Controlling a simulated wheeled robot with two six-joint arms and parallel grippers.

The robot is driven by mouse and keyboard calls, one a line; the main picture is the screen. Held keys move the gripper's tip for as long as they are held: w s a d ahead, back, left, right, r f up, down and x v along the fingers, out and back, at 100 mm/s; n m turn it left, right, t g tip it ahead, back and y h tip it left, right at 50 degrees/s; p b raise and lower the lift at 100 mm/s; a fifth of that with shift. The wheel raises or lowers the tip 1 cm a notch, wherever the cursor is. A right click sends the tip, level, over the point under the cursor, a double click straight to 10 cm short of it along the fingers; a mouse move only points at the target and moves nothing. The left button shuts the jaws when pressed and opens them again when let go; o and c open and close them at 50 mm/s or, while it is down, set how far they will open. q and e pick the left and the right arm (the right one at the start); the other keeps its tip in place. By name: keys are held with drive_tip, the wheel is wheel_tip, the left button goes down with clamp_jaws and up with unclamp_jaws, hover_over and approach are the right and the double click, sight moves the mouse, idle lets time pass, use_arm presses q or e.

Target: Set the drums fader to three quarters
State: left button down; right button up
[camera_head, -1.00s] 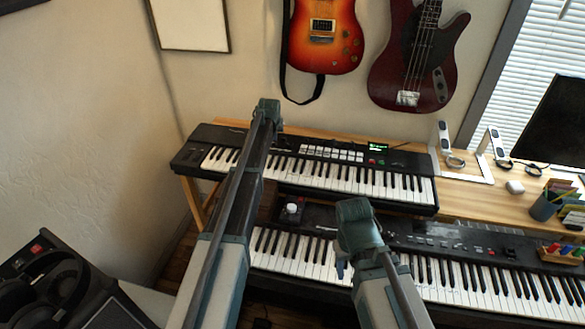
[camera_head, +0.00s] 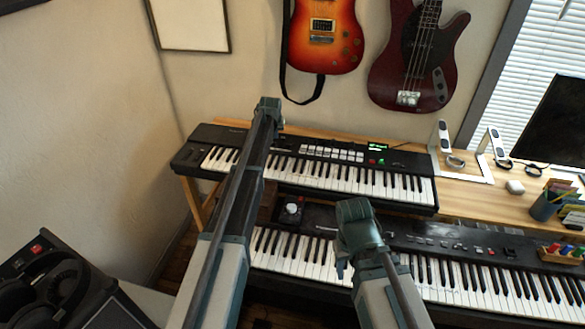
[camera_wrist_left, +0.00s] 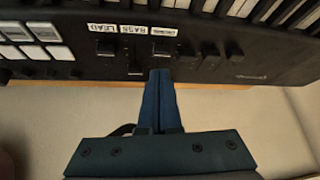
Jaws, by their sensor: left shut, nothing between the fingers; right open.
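The upper keyboard (camera_head: 330,165) carries the faders and shows upside down in the left wrist view (camera_wrist_left: 265,75). There the drums fader cap (camera_wrist_left: 163,47) is black and sits by a white label (camera_wrist_left: 166,30) that seems to read DRUMS. The bass fader cap (camera_wrist_left: 135,70) and the lead fader cap (camera_wrist_left: 105,47) are to its left. My left gripper (camera_wrist_left: 160,73) is shut and empty, its blue tips just below the drums cap in the picture; contact cannot be told. In the head view my left gripper (camera_head: 268,104) is at the keyboard's back edge. My right gripper (camera_head: 354,212) is over the lower keyboard, open.
Square pads (camera_wrist_left: 35,35) and more dark controls (camera_wrist_left: 210,55) flank the faders. The lower keyboard (camera_head: 470,245) stands in front. Two guitars (camera_head: 325,35) (camera_head: 415,60) hang on the wall behind. A white stand (camera_head: 463,155) and a pen cup (camera_head: 545,205) are at the right.

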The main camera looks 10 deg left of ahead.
use_arm(q)
drive_tip(key=shift+w, duration=0.55)
idle(0.4)
drive_tip(key=shift+r, duration=0.15)
idle(0.3)
drive_tip(key=shift+r+p, duration=0.45)
drive_tip(key=shift+p, duration=0.15)
drive_tip(key=shift+r, duration=0.1)
wheel_tip(320, 180, up, 7)
drive_tip(key=p, duration=0.7)
drive_tip(key=s+r+p, duration=0.2)
drive_tip(key=s, duration=1.3)
drive_tip(key=s+a+r+p, duration=0.1)
drive_tip(key=s+p, duration=0.1)
drive_tip(key=s, duration=1.3)
drive_tip(key=shift+r, duration=0.4)
